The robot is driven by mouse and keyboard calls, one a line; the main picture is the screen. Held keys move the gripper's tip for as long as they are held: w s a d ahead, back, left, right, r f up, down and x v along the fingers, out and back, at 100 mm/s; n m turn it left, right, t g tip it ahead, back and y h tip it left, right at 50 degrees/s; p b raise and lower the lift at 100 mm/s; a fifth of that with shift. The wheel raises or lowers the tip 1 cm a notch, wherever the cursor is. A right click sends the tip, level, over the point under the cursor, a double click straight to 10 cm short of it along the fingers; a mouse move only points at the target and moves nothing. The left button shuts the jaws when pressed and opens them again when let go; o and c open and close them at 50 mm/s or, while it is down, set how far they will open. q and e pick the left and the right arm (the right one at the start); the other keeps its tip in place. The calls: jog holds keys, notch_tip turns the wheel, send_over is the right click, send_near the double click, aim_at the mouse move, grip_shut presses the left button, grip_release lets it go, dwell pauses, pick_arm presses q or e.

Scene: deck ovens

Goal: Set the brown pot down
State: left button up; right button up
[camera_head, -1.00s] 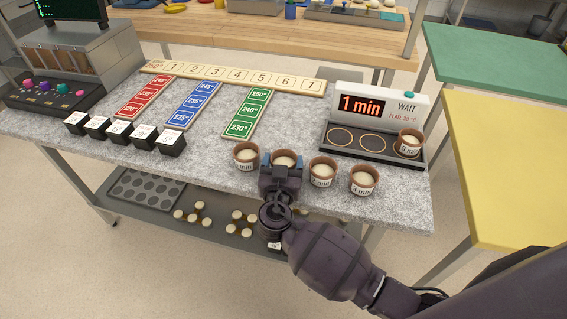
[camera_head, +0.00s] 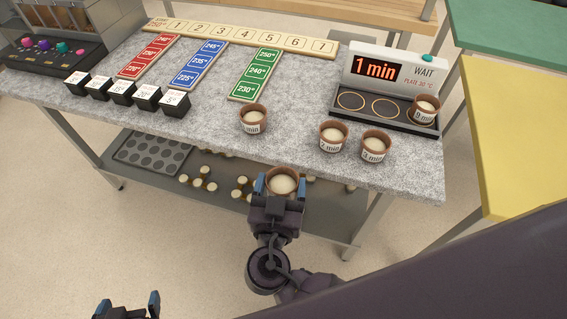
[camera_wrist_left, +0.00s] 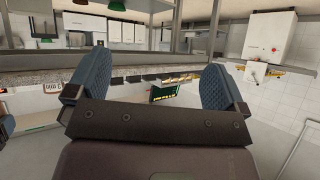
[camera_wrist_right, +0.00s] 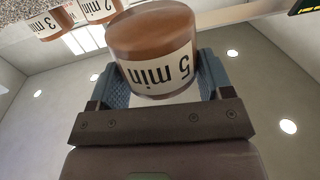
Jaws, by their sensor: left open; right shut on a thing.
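My right gripper (camera_head: 278,190) is shut on a brown pot (camera_head: 284,183) with pale contents. It holds the pot in front of the counter's front edge, clear of the counter top. In the right wrist view the held pot (camera_wrist_right: 152,45) sits between the fingers, and its white label reads "5 min". On the grey counter (camera_head: 215,125) stand three similar brown pots: one (camera_head: 253,119) at left, one marked 2 min (camera_head: 333,137) and one marked 3 min (camera_head: 376,147). My left gripper (camera_head: 128,305) is open and empty at the bottom left, away from the counter.
Another brown pot (camera_head: 424,110) stands on the right ring of the hot plate (camera_head: 388,122), whose display reads 1 min and WAIT. Black cubes (camera_head: 123,92) and coloured temperature strips (camera_head: 196,65) lie at left. Counter space is free between the left pot and the 2 min pot.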

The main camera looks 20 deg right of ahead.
aim_at(282, 172)
jog(key=shift+s+a, duration=0.25)
jog(key=shift+s, duration=0.2)
jog(key=shift+w+a+n+y, duration=0.1)
jog(key=shift+a+n+y, duration=0.2)
jog(key=shift+a+y, duration=0.1)
jog(key=shift+w+a+f+n+t+y, duration=0.15)
jog(key=shift+w+n+t+y, duration=0.1)
jog(key=shift+w+n+y, duration=0.25)
jog(key=shift+w+a+f+n+t+y, duration=0.15)
jog(key=shift+w+n+t+y, duration=0.15)
jog(key=shift+y, duration=0.4)
jog(key=d+y, duration=0.1)
jog(key=w+d+r+n+y, duration=0.1)
jog(key=w+d+n+y, duration=0.1)
jog(key=shift+w+r+t, duration=0.15)
jog(key=shift+r+t, duration=0.1)
pick_arm(q)
jog(key=shift+s+r+p, duration=0.15)
jog(key=shift+p, duration=0.3)
pick_arm(e)
jog(key=w+d+r+y, duration=0.1)
jog(key=w+d+r, duration=0.1)
jog(key=d+r, duration=0.4)
jog(key=d, duration=0.4)
jog(key=shift+w+r+n, duration=0.25)
jog(key=shift+w+n, duration=0.1)
jog(key=shift+n, duration=0.05)
jog(key=shift+d+f, duration=0.1)
